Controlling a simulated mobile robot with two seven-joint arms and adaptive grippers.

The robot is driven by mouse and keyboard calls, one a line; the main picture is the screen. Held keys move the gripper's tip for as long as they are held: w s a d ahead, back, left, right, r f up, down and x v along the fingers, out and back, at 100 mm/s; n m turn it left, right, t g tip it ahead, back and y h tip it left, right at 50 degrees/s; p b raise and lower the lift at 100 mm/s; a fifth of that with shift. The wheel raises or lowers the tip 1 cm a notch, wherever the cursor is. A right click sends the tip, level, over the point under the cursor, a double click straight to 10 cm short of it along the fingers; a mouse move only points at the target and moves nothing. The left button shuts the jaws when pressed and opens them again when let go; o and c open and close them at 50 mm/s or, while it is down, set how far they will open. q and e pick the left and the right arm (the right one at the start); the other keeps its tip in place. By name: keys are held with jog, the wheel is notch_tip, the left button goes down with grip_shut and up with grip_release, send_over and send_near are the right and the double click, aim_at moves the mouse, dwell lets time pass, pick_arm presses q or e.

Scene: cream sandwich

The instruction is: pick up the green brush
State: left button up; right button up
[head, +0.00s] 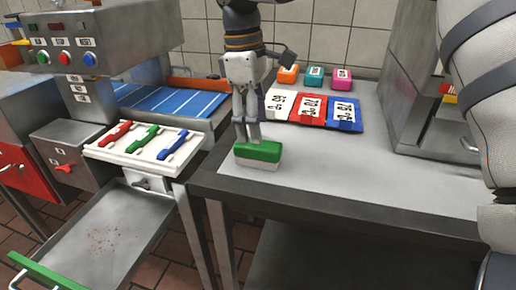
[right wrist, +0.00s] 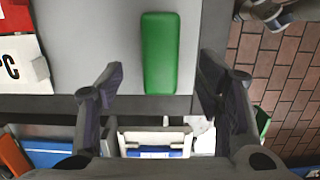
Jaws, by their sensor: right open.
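The green brush (head: 258,153), a green block with a pale underside, lies on the grey table near its front left corner. In the right wrist view the green brush (right wrist: 160,52) shows its long green top. My right gripper (head: 248,136) points down just over the brush. In the right wrist view my right gripper (right wrist: 162,75) is open, one finger on each side of the brush's line, with nothing between them. I cannot tell whether a fingertip touches the brush. My left gripper is not in view.
Numbered white, red and blue cards (head: 308,108) lie behind, with orange, teal and pink blocks (head: 315,77) beyond. A white tray with red, green and blue handles (head: 146,140) stands left. A metal machine (head: 420,100) is at right. The table's middle front is clear.

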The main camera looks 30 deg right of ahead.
aim_at(258, 150)
jog(key=f, duration=0.6)
jog(key=shift+s+d+f, duration=0.15)
jog(key=shift+s+f, duration=0.15)
jog(key=shift+f, duration=0.3)
jog(key=c, duration=1.4)
